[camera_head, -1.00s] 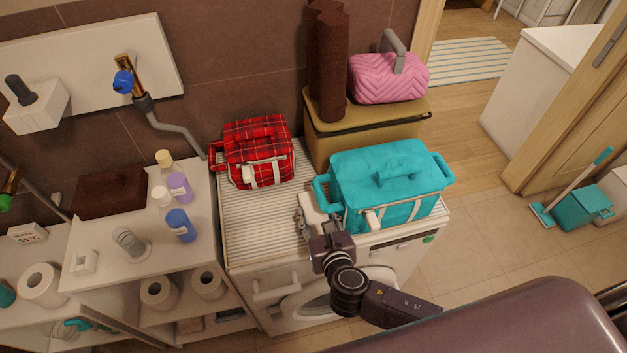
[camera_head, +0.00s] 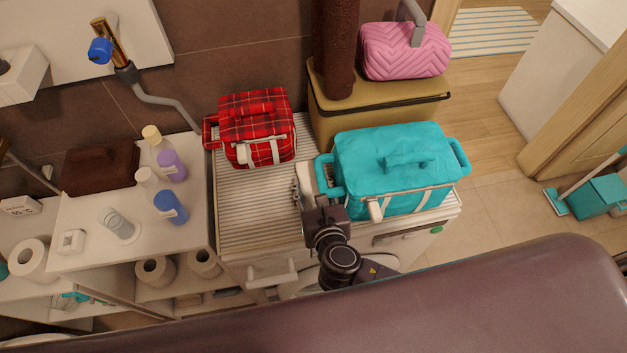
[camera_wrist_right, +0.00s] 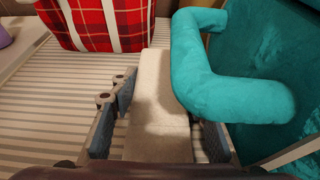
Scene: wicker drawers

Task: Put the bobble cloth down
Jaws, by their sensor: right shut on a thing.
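The bobble cloth, a pale, folded oblong (camera_head: 308,178), is held in my right gripper (camera_head: 311,198) above or on the ribbed top of the white washing machine (camera_head: 250,205). In the right wrist view the cloth (camera_wrist_right: 158,100) stands between the two fingers of the gripper (camera_wrist_right: 160,125). Its far end lies close beside the handle of the turquoise bag. I cannot tell whether its underside touches the ribbed surface. My left gripper is not in view.
The turquoise bag (camera_head: 390,160) is close on the right. A red plaid bag (camera_head: 257,128) stands behind left. A tan box (camera_head: 365,120) carries a pink bag (camera_head: 405,52). The ribbed top is bare at front left. A shelf with bottles stands left.

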